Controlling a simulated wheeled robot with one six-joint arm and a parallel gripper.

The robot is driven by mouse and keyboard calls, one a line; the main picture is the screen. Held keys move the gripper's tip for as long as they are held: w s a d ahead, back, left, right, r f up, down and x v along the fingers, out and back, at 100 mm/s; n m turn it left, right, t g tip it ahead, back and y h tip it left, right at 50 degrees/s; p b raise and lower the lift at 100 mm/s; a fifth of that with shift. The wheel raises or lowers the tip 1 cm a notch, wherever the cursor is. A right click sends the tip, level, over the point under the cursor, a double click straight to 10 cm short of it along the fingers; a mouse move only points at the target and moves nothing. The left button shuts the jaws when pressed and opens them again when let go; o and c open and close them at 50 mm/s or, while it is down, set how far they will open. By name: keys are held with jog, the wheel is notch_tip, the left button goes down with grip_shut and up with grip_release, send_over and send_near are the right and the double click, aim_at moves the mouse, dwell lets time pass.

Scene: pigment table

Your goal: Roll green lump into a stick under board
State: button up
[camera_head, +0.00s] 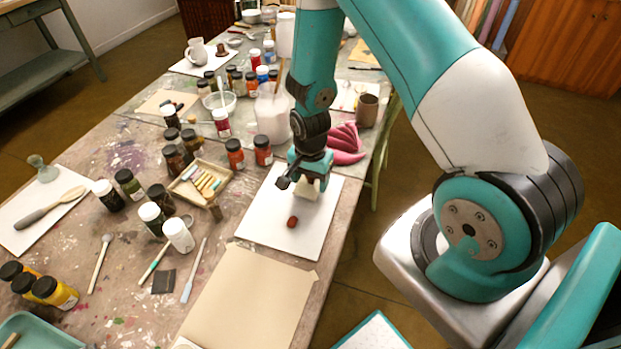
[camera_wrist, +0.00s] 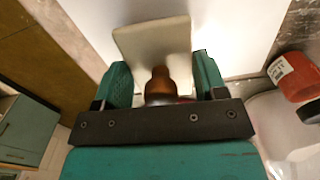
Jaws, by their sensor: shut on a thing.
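My gripper (camera_head: 308,168) is over the far part of a white sheet (camera_head: 270,232) near the table's right edge. It is shut on the brown knob of a pale board (camera_head: 309,188). In the wrist view the knob (camera_wrist: 160,78) stands between the two fingers, with the board (camera_wrist: 150,42) beyond it. I cannot tell whether the board touches the sheet. A small reddish-brown lump (camera_head: 292,222) lies on the sheet, nearer the camera than the board and apart from it. I see no green lump on the sheet.
A shallow tray (camera_head: 176,190) with several coloured sticks lies left of the sheet. Red-orange jars (camera_head: 235,154) stand behind it. A beige paper (camera_head: 243,300) lies in front. The sheet around the lump is clear.

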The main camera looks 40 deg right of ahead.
jog(key=shift+r+p, duration=2.5)
jog(key=shift+r, duration=1)
